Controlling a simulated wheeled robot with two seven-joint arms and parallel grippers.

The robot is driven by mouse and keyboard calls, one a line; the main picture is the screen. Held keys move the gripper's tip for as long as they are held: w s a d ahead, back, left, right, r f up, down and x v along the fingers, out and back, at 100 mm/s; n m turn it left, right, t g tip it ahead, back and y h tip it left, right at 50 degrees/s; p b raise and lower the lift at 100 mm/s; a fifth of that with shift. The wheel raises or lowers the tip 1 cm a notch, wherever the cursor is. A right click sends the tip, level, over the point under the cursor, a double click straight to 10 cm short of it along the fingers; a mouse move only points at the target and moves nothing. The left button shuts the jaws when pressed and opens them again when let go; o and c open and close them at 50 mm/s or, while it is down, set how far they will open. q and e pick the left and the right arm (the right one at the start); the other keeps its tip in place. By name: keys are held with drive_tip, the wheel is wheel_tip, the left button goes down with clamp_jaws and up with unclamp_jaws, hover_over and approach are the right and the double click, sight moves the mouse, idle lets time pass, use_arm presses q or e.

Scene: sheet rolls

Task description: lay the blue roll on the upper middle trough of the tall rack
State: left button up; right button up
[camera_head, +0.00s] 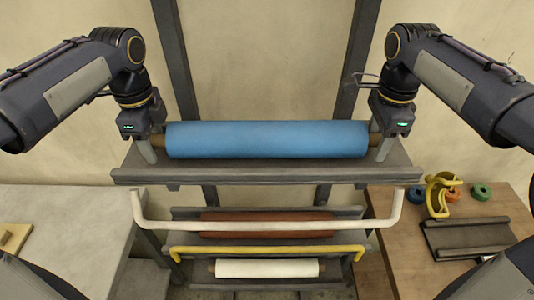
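The blue roll (267,139) lies level along the upper trough (267,174) of the tall rack, with short brown core ends sticking out. I cannot tell whether it rests fully on the trough or is held just above it. My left gripper (147,150) points down at the roll's left core end. My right gripper (384,148) points down at its right core end. Only the near fingers show clearly, so I cannot tell whether either gripper is closed on the core. The roll's underside is hidden by the trough's front lip.
Lower on the rack are a brown-red roll (267,224) and a white roll (267,268), behind a white bar (267,226) and a yellow bar (267,249). A pale table (75,230) stands left. A wooden table (400,235) right holds a yellow clamp-like piece (437,195), rings and a dark tray.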

use_arm(q)
drive_tip(key=shift+r, duration=0.1)
idle(0.4)
use_arm(e)
drive_tip(key=shift+r, duration=0.25)
wheel_tip(320, 180, up, 7)
drive_tip(key=shift+r, duration=0.1)
use_arm(q)
wheel_tip(320, 180, up, 12)
idle(0.4)
idle(0.3)
